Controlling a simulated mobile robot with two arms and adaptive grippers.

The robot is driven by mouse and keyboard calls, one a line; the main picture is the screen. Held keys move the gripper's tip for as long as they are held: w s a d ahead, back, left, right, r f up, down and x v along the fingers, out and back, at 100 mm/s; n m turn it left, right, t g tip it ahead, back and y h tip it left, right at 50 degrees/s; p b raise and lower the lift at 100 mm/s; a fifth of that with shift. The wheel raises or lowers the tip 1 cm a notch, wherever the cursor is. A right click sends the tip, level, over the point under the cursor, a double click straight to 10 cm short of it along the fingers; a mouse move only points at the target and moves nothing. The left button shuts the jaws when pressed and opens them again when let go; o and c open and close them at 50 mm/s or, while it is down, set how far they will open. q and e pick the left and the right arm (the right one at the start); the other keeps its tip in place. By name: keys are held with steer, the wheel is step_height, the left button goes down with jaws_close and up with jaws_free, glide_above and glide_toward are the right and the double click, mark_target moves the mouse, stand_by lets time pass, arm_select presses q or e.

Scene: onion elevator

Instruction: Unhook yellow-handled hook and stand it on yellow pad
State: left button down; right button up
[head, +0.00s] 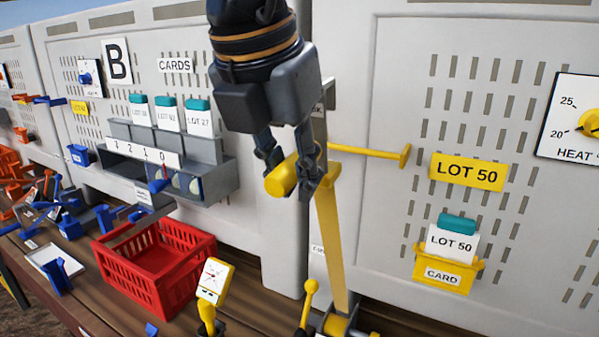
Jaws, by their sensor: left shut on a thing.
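My left gripper (291,178) comes down from the top middle and is shut on a thick yellow cylindrical handle (281,184). A long flat yellow bar (331,245) runs down from beside the handle to the bench. The gripper's fingers hide where the handle and bar meet. A thin yellow rod (370,151) with a round end extends right from behind the gripper. I cannot tell which of these parts belong to the hook, or whether it is still hooked. I cannot make out a yellow pad. My right gripper is not in view.
A red crate (157,282) stands on the wooden bench at left, with blue and orange parts beyond it. A yellow-framed gauge (213,281) and a yellow knob lever (309,291) stand in front. A yellow card holder (447,270) hangs on the right panel.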

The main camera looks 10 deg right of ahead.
arm_select(q)
steer(key=s+a+b, duration=0.2)
steer(key=s+a, duration=0.2)
steer(key=s, duration=0.2)
steer(key=shift+a, duration=0.25)
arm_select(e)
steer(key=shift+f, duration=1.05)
